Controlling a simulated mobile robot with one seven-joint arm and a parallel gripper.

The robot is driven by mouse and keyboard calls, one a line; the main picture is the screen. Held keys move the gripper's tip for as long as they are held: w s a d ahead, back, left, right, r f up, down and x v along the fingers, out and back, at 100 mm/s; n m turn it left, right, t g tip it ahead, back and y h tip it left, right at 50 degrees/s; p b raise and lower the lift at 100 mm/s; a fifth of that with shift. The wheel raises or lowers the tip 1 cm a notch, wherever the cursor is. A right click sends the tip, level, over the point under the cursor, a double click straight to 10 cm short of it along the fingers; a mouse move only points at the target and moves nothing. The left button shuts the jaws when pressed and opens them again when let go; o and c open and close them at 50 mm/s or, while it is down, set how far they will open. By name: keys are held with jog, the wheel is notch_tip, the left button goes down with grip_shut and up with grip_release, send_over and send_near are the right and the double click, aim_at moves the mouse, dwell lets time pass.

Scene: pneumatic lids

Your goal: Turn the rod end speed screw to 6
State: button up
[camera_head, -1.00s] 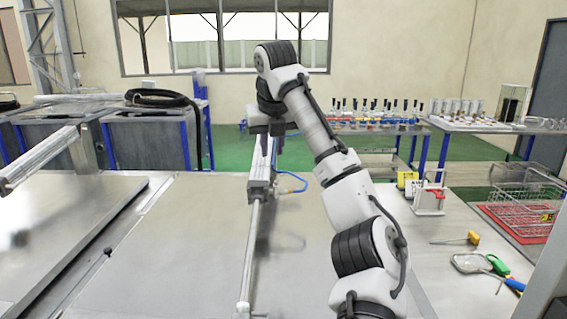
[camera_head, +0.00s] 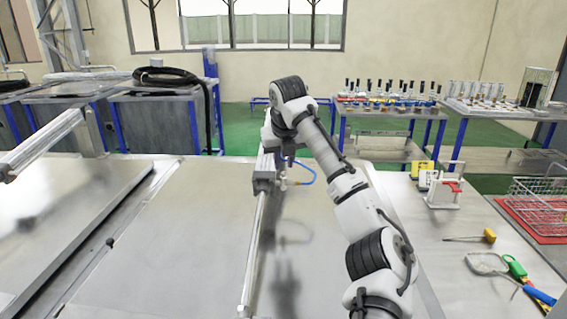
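A pneumatic cylinder with a silver body and a grey end block (camera_head: 264,181) lies on the metal table top. Its long bright rod (camera_head: 256,245) runs from that block toward me. A blue hose (camera_head: 304,181) curves from a fitting just right of the end block. The speed screw and its scale are too small to make out. My gripper (camera_head: 283,156) points down beside or over the cylinder, just behind the end block. Its dark fingers merge with the cylinder and the wrist, so I cannot tell whether they are open or touch anything.
A raised metal plate (camera_head: 60,215) with another cylinder (camera_head: 45,140) above it is at left. At right lie a yellow-handled screwdriver (camera_head: 489,236), a white stand with a red part (camera_head: 445,190) and a wire basket (camera_head: 535,205). The table between plate and rod is clear.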

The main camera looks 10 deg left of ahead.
aim_at(283, 174)
jog(key=shift+p+x, duration=0.3)
jog(key=shift+x, duration=1.15)
jog(key=shift+c, duration=0.2)
grip_shut()
